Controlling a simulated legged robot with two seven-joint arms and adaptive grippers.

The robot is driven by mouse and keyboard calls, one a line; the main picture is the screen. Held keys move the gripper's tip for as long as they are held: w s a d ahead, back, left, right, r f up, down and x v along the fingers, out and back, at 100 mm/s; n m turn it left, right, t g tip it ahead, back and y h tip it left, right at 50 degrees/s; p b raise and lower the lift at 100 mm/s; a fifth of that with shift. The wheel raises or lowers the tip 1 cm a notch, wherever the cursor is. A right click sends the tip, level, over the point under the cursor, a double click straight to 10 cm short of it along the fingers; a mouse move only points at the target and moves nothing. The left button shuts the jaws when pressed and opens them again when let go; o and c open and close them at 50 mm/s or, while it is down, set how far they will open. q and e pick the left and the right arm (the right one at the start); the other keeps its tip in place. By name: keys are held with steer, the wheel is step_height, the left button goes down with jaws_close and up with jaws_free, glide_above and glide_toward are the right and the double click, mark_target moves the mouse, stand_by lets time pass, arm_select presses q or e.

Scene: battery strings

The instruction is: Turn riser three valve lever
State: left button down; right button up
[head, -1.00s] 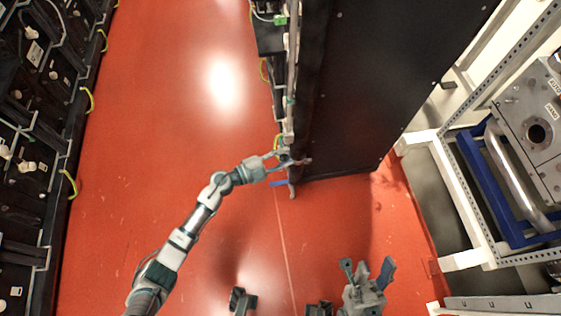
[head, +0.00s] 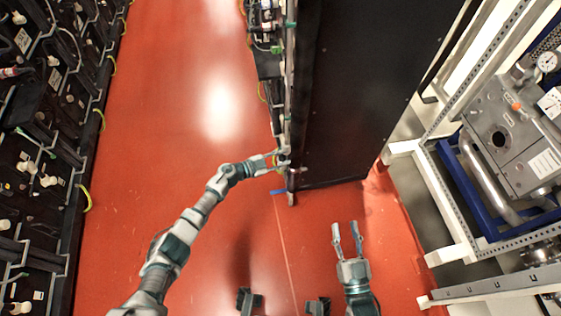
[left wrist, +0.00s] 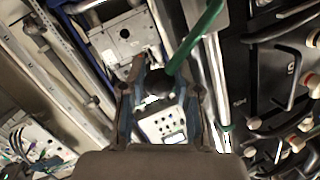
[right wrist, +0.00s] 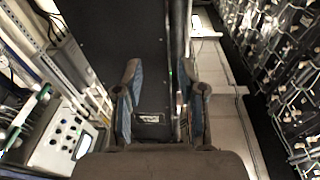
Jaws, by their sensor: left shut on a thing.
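My left gripper (head: 280,158) reaches the near end of the black-panelled rack (head: 345,90) and is shut on a small part there, which the fingers mostly hide. In the left wrist view the fingers (left wrist: 163,95) stand either side of a dark piece, with a green bar (left wrist: 192,40) close beside the right finger. I cannot tell which part is the riser three valve lever. A small blue piece (head: 278,192) sticks out low at the rack's end, just below the gripper. My right gripper (head: 347,232) is open and empty above the floor, apart from the rack; its fingers also show apart in the right wrist view (right wrist: 160,100).
Battery racks (head: 45,150) line the left side. A white frame (head: 440,215) with a grey panel unit (head: 510,135) and gauges stands at the right. The red floor (head: 170,120) between the racks is clear.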

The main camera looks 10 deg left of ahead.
arm_select(q)
steer(key=shift+d+n+p, duration=0.15)
steer(key=shift+n+p, duration=0.15)
steer(key=shift+p, duration=0.05)
arm_select(e)
steer(key=shift+d+f+g+h, duration=0.15)
steer(key=shift+f+g+h, duration=0.15)
steer(key=shift+f+g, duration=0.8)
steer(key=shift+f, duration=0.1)
arm_select(q)
steer(key=c, duration=0.9)
jaws_free()
steer(key=shift+o, duration=0.4)
steer(key=shift+w+d, duration=0.1)
steer(key=shift+w, duration=0.1)
arm_select(e)
steer(key=shift+w+d+f, duration=0.1)
steer(key=shift+w+d, duration=0.05)
steer(key=shift+d, duration=0.05)
arm_select(q)
steer(key=shift+r, duration=0.1)
steer(key=v, duration=1.2)
arm_select(e)
steer(key=shift+a, duration=0.1)
arm_select(q)
steer(key=shift+w, duration=0.1)
